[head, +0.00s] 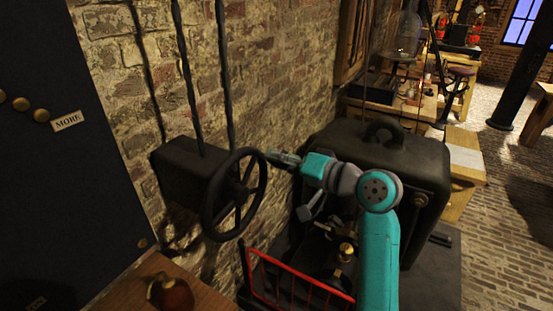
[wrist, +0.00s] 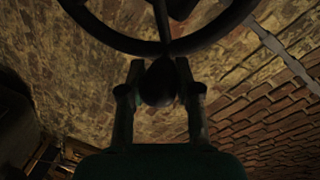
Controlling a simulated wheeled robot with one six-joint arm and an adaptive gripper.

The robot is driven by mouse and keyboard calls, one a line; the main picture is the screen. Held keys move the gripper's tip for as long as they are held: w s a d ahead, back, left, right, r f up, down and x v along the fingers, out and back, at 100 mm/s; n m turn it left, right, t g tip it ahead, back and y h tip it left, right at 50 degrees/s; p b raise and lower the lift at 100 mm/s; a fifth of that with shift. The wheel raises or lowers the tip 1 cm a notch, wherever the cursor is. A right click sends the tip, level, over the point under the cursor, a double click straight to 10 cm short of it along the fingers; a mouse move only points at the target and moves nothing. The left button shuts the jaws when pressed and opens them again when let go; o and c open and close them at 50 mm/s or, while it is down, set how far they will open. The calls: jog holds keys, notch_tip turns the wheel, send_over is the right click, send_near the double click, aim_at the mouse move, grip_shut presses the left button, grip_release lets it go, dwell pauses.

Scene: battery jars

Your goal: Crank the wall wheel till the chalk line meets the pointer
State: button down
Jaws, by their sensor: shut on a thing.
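The dark wall wheel (head: 210,222) stands upright on the front of a black box (head: 180,168) on the brick wall. Its rim also shows at the top of the wrist view (wrist: 108,36). My gripper (head: 272,156) is at the upper right of the rim in the head view. In the wrist view my gripper (wrist: 158,78) has a finger on each side of a dark rounded knob (wrist: 158,84) at the rim and is shut on it. In the head view I cannot make out the knob at my fingers. I cannot make out a chalk line or a pointer in either view.
A large black case (head: 390,150) stands right of the wheel, behind my arm. A red rail (head: 290,278) is below it. A wooden top (head: 205,295) with a dark red round object (head: 172,292) is at the bottom left.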

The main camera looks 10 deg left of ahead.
jog(key=w+f+m, duration=0.1)
jog(key=f+m, duration=0.1)
jog(key=f+m+g, duration=0.1)
jog(key=f+m, duration=0.2)
jog(key=w+d+f+m+g, duration=0.1)
jog(key=f+m, duration=0.2)
jog(key=shift+w+f, duration=0.2)
jog(key=shift+w, duration=0.1)
jog(key=shift+f+m, duration=0.4)
jog(key=m+g+y, duration=0.2)
jog(key=m, duration=0.9)
send_near(246, 227)
jog(key=w+a, duration=0.3)
jog(key=a, duration=0.1)
jog(key=shift+s+a+f+m, duration=0.15)
jog(key=shift+s+f+m, duration=0.1)
jog(key=shift+s+m, duration=0.35)
jog(key=shift+s+a+f+m, duration=0.2)
jog(key=shift+s+m, duration=0.25)
jog(key=shift+m, duration=0.25)
jog(key=c, duration=0.8)
grip_release()
jog(key=shift+r, duration=0.1)
